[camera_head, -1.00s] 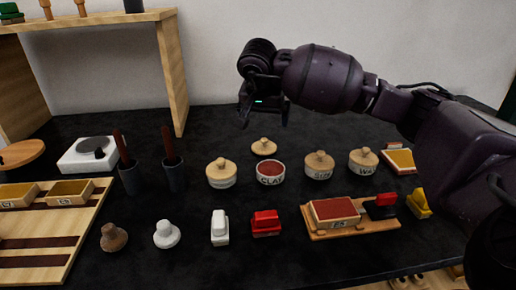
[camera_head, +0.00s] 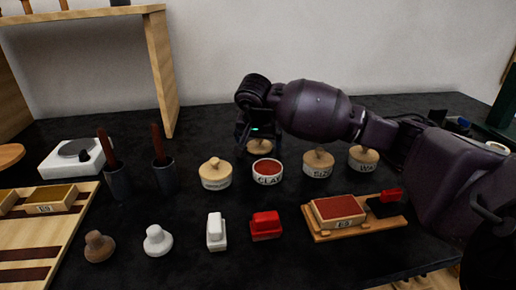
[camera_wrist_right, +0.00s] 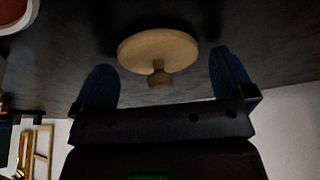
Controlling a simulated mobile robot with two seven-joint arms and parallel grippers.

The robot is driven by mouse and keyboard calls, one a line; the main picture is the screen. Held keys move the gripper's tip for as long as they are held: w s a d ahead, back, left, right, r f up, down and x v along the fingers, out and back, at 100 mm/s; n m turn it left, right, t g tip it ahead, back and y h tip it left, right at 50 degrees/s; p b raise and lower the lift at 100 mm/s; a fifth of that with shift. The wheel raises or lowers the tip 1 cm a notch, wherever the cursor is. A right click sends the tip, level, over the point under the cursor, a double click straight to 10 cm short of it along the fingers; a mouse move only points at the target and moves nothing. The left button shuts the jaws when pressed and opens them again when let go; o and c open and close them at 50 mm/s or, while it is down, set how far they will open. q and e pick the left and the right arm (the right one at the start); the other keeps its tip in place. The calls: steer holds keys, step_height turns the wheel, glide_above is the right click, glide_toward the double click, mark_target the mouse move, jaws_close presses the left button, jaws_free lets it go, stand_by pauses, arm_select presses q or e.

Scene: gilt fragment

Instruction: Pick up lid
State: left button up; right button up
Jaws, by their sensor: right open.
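A round wooden lid (camera_head: 260,147) with a knob lies on the black table behind the open jar labelled CLAY (camera_head: 267,173), which shows red contents. My right gripper (camera_head: 258,143) is low over the lid from behind, partly in front of it in the head view. In the right wrist view the lid (camera_wrist_right: 158,50) lies between and just beyond the two open fingers (camera_wrist_right: 162,78), its knob pointing toward the gripper. Nothing is held. My left gripper is not in view.
Lidded jars stand close by: one at left (camera_head: 215,174), two at right (camera_head: 318,163) (camera_head: 363,159). Dark cups with handles (camera_head: 163,170) stand further left.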

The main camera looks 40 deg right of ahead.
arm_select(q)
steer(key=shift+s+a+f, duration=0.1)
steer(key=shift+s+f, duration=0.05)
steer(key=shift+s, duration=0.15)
arm_select(e)
steer(key=shift+r, duration=0.15)
steer(key=c, duration=0.9)
